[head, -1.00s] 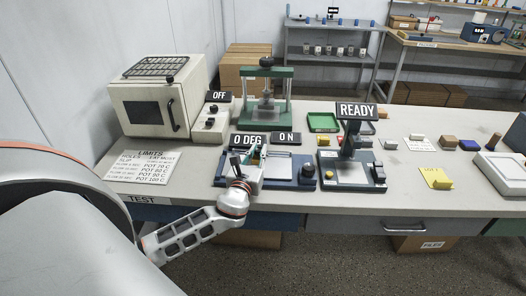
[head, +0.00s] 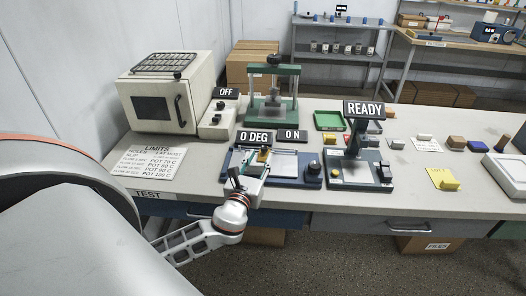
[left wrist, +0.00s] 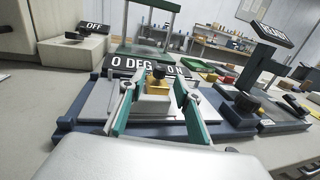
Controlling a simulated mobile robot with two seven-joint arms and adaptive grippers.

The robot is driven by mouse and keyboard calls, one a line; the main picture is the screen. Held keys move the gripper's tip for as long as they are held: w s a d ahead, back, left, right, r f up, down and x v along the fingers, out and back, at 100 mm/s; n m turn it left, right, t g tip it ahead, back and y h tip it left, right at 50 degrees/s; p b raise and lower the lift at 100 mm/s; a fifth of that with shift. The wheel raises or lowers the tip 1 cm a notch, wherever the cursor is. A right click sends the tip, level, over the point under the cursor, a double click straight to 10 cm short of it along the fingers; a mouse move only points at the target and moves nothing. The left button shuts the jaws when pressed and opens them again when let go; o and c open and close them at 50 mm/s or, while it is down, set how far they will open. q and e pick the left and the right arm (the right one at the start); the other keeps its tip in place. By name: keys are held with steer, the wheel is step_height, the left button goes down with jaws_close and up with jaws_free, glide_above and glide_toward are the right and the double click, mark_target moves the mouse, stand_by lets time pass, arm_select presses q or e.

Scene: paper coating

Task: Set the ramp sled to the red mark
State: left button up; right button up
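The ramp device is a blue base (head: 312,181) with a pale plate, under signs reading "0 DEG" and "ON". The sled, a small brass-coloured block with a black knob (head: 264,156), sits at the left part of it. In the left wrist view the sled (left wrist: 158,88) stands on a pale block between the fingers. My left gripper (left wrist: 156,92) is open, with green-lined fingers on either side of the sled and visible gaps to it. It also shows at the ramp's near left in the head view (head: 250,170). I cannot make out a red mark on the ramp. My right gripper is not in view.
A stand signed "READY" (head: 358,176) is close right of the ramp. A green press (head: 273,103) stands behind, and an oven (head: 160,95) and a box signed "OFF" (head: 217,120) are to the left. Small blocks and a yellow note (head: 440,178) lie further right.

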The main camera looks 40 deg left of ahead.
arm_select(q)
steer(key=v, duration=0.6)
steer(key=shift+s, duration=0.1)
stand_by(0.4)
